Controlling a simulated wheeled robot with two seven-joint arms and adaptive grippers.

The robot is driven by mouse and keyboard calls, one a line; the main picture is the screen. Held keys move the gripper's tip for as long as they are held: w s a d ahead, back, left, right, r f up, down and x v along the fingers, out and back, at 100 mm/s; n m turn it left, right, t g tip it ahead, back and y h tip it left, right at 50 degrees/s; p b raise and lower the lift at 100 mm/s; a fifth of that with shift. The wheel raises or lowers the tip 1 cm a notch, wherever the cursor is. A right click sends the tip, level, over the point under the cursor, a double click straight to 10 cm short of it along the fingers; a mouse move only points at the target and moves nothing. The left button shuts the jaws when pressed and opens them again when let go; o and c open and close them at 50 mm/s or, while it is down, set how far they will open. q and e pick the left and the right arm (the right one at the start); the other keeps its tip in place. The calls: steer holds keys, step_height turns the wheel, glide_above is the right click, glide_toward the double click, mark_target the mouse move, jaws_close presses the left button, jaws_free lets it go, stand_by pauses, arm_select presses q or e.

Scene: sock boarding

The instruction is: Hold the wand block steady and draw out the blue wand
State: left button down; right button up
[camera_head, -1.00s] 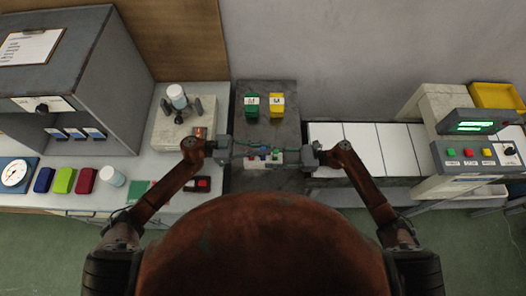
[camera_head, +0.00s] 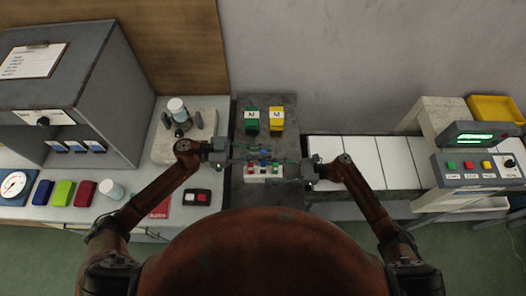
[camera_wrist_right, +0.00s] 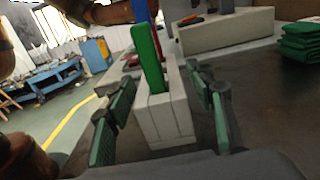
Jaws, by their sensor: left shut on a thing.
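The pale wand block (camera_head: 263,174) stands on the dark middle bench in the head view. It fills the middle of the right wrist view (camera_wrist_right: 168,118), with a green wand (camera_wrist_right: 147,58) standing in its near end. The blue wand (camera_wrist_right: 142,10) rises behind the green one, its top cut off by the frame. My left gripper (camera_head: 256,154) is shut on the blue wand, just above and behind the block in the head view. My right gripper (camera_wrist_right: 166,115) is open, its green-padded fingers on either side of the block with visible gaps.
A grey fixture with a white bottle (camera_head: 177,107) is at left, near my left arm. White panels (camera_head: 362,161) and a control box (camera_head: 477,160) lie to the right.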

steer(key=shift+o, duration=0.5)
steer(key=d, duration=1.2)
